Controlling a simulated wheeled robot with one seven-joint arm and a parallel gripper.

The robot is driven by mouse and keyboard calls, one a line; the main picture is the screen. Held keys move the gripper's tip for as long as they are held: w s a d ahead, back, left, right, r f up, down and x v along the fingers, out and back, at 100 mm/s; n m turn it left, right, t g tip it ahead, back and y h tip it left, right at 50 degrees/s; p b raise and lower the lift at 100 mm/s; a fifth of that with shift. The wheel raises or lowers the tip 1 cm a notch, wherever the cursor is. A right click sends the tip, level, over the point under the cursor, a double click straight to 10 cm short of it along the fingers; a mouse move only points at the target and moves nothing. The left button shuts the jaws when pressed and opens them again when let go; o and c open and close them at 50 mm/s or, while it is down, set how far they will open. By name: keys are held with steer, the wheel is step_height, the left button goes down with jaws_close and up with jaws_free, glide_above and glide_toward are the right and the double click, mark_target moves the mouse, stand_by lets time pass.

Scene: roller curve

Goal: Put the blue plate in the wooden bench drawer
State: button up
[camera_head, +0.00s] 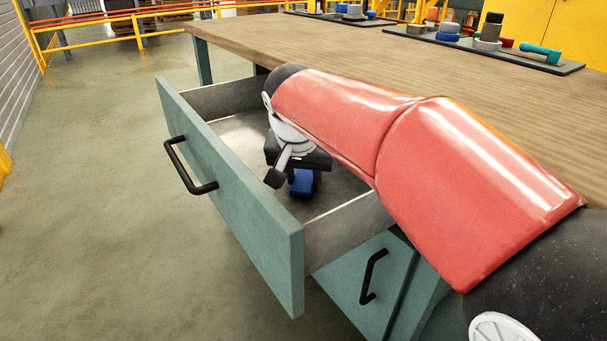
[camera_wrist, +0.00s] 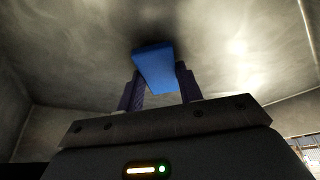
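The wooden-topped bench (camera_head: 290,38) has a teal drawer (camera_head: 235,195) pulled out, with a grey metal inside. My gripper (camera_head: 300,172) reaches down inside the drawer, below its rim. The blue plate (camera_head: 303,183) is at my fingertips, low over the drawer floor. In the wrist view the blue plate (camera_wrist: 156,68) fills the gap between my two dark fingers (camera_wrist: 160,90), so they look shut on it. A dark shadow lies on the floor by its far end. I cannot tell whether the plate touches the floor.
A lower drawer or door with a black handle (camera_head: 373,277) is closed below. Dark trays with colored parts (camera_head: 485,45) stand at the back of the bench top. Yellow rails (camera_head: 135,28) run behind. Open floor lies to the left.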

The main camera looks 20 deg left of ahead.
steer(key=o, duration=0.4)
steer(key=shift+r, duration=0.3)
steer(key=p+v, duration=0.2)
steer(key=v, duration=0.9)
steer(key=shift+s+r, duration=0.15)
steer(key=shift+r, duration=0.25)
